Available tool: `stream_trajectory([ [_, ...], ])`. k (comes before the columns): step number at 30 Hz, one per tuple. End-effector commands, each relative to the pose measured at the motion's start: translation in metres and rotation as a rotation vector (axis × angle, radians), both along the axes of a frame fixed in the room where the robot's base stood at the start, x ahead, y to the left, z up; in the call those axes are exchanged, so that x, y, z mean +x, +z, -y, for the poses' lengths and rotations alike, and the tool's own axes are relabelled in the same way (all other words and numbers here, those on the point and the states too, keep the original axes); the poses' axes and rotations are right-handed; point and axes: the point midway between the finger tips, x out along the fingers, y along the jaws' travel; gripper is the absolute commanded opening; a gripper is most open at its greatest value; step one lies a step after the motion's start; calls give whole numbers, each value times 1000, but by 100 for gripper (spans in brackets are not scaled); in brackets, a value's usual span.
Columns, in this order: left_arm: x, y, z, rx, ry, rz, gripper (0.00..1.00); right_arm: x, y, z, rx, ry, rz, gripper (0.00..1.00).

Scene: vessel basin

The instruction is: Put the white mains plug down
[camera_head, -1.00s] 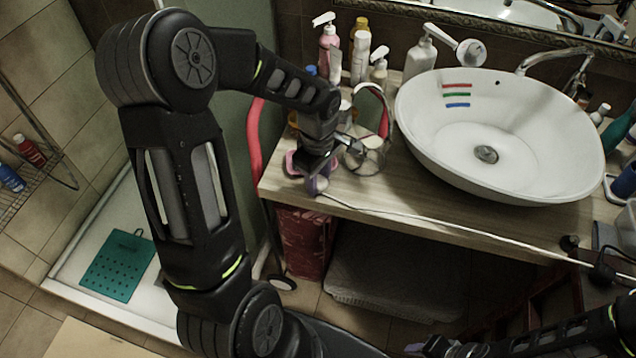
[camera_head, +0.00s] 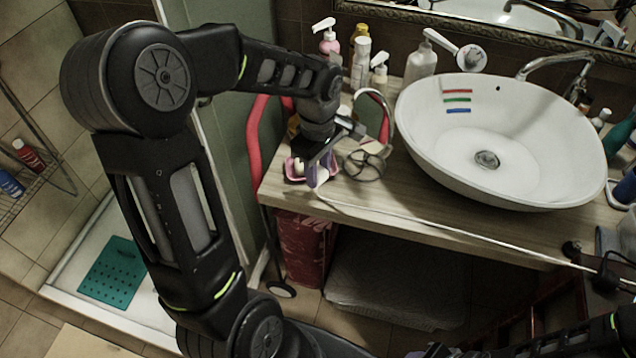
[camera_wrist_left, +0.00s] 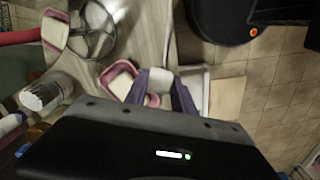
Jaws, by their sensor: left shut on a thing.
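My left gripper (camera_head: 318,174) is over the left front part of the wooden counter (camera_head: 400,200), with its purple fingers pointing down. It is shut on the white mains plug (camera_wrist_left: 155,84), which shows between the fingers in the left wrist view. In the head view the fingers mostly hide the plug. Its white cable (camera_head: 430,222) runs from the fingers rightward along the counter's front. Whether the plug touches the counter is unclear. At the bottom edge a dark part of my right gripper (camera_head: 432,350) shows, mostly cut off.
A pink soap dish (camera_head: 290,178) is just left of the fingers. A round wire-like object (camera_head: 363,165) and a mirror stand (camera_head: 385,108) are to the right. The white basin (camera_head: 560,170) fills the right side. Bottles (camera_head: 360,62) stand behind. Bare counter lies before the basin.

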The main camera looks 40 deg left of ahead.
Motion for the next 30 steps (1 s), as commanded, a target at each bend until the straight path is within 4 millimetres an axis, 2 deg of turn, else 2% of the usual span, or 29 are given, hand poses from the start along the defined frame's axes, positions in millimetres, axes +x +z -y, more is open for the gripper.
stream_trajectory([
  [4,1,27,0,1,-1,5,0,1,-5,0,2,0,3,36],
  [9,0,45,0,0,-1,1,0,1,-7,0,3,1,3,36],
  [30,1,47,1,-1,-12,-1,0,1,-6,0,2,1,3,36],
])
